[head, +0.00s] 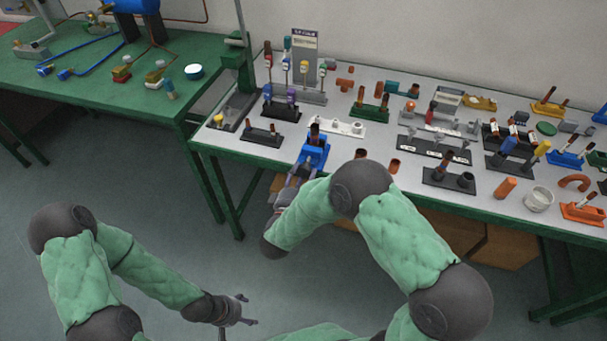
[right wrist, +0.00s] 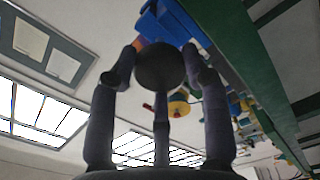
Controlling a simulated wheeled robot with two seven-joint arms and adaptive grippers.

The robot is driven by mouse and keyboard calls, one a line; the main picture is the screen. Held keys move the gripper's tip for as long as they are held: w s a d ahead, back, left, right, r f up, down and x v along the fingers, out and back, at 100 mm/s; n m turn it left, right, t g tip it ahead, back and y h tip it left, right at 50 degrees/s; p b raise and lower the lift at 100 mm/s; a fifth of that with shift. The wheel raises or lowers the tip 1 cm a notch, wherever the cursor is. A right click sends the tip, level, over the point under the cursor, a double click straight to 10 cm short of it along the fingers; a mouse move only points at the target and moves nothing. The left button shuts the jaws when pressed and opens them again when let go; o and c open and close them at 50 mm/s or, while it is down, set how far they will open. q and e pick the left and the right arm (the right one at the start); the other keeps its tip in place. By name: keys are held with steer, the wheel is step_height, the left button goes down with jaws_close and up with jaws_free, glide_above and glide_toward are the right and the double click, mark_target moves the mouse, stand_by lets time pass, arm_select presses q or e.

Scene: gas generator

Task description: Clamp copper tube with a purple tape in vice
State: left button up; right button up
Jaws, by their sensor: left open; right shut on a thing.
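The blue vice (head: 314,153) stands at the front edge of the grey-topped bench. A brown tube (head: 314,133) with a dark band stands upright at its jaws; I cannot make out the band's colour or how tightly the tube is held. My right gripper (head: 297,178) is at the near end of the vice. In the right wrist view its fingers are closed around a dark round knob (right wrist: 160,66), with the blue vice (right wrist: 168,24) just behind. My left gripper (head: 243,311) is open and empty, low over the floor, away from the bench.
A black stand (head: 281,110) with purple-marked parts is left of and behind the vice. A white rack (head: 338,127) is close behind it. Tubes and holders crowd the bench to the right. A green table (head: 100,85) stands at left.

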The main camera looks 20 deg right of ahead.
stand_by(0.3)
steer(key=shift+f+m+b, duration=0.1)
steer(key=shift+m+b, duration=0.2)
steer(key=shift+m, duration=1.1)
steer(key=o, duration=1.2)
